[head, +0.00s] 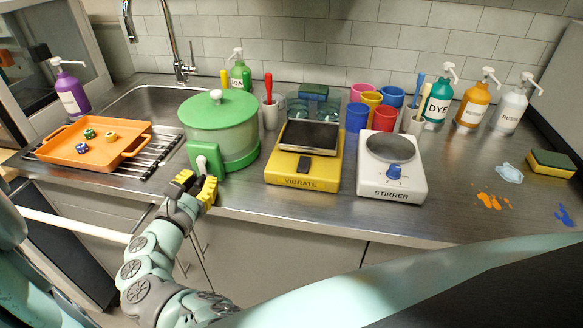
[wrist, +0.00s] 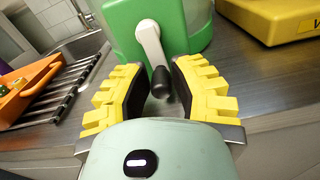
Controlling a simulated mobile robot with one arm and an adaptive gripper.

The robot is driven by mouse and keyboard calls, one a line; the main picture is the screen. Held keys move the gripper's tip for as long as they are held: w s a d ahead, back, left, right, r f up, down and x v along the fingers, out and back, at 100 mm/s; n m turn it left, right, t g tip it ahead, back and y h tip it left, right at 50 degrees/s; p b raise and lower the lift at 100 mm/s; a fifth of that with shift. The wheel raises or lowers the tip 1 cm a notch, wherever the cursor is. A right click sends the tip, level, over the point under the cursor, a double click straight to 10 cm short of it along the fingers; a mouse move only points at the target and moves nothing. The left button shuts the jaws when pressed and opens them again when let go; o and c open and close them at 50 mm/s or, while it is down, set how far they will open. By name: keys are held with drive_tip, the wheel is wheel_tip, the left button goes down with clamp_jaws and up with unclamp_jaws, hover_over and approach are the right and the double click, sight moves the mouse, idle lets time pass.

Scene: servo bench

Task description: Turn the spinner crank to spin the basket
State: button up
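The salad spinner (head: 221,125) has a green lid, a clear green basket body and a green housing at its front. Its white crank arm (wrist: 149,40) hangs down from the green housing (wrist: 135,20) and ends in a black knob (wrist: 161,82). The crank also shows in the head view (head: 201,162), just beyond my fingers. My gripper (head: 196,187) is in front of the spinner at the counter's front edge. In the wrist view my gripper (wrist: 157,75) is open, with the black knob between its yellow-and-black fingers and gaps on both sides. The basket's inside is not clear.
A yellow VIBRATE device (head: 300,172) and a white STIRRER (head: 391,184) stand to the right. Cups and pump bottles line the back. Bare counter (head: 235,195) lies in front of the spinner.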

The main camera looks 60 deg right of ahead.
drive_tip(key=o, duration=0.4)
drive_tip(key=shift+o, duration=0.2)
drive_tip(key=v, duration=0.7)
drive_tip(key=shift+a, duration=0.3)
